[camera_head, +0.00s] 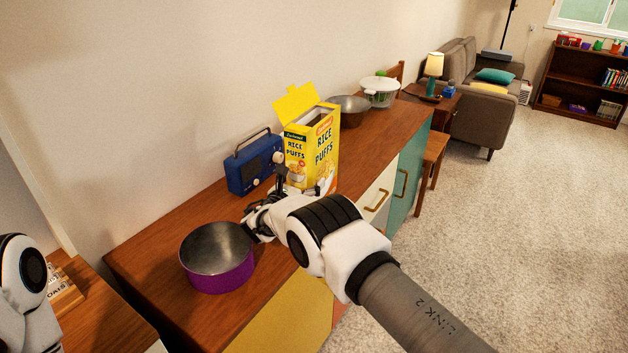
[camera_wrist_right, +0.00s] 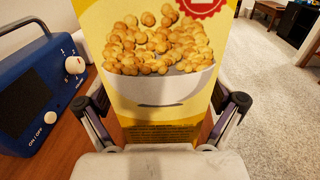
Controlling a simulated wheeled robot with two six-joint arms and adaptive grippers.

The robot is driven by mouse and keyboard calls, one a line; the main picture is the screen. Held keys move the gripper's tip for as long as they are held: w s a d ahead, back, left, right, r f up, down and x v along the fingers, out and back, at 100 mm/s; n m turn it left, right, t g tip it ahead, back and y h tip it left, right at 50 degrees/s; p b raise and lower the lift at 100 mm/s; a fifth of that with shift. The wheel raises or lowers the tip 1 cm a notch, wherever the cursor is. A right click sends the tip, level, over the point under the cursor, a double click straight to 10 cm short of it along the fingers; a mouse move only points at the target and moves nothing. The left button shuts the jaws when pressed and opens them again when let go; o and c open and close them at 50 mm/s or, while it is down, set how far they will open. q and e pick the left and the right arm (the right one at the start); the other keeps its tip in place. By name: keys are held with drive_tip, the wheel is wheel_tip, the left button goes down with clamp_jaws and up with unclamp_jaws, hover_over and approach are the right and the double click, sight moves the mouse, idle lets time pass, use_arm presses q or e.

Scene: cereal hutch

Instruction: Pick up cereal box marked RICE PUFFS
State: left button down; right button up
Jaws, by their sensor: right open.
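The yellow RICE PUFFS cereal box (camera_head: 312,150) stands upright on the wooden hutch top (camera_head: 384,140), its top flap raised. In the right wrist view the box (camera_wrist_right: 160,85) fills the middle, with a printed bowl of cereal facing me. My right gripper (camera_head: 290,185) is low at the near side of the box. In the wrist view its open fingers (camera_wrist_right: 163,120) stand to the left and right of the box's lower part. I cannot tell whether they touch it. My left arm shows at the left edge of the head view, but its gripper is out of view.
A blue radio (camera_head: 254,163) stands just left of the box. A purple pot (camera_head: 217,258) sits nearer on the hutch. Carpeted floor lies open to the right.

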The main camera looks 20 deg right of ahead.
drive_tip(key=shift+w+d, duration=0.15)
drive_tip(key=shift+d, duration=0.05)
drive_tip(key=shift+c, duration=0.4)
drive_tip(key=c, duration=1.2)
drive_tip(key=shift+o, duration=0.2)
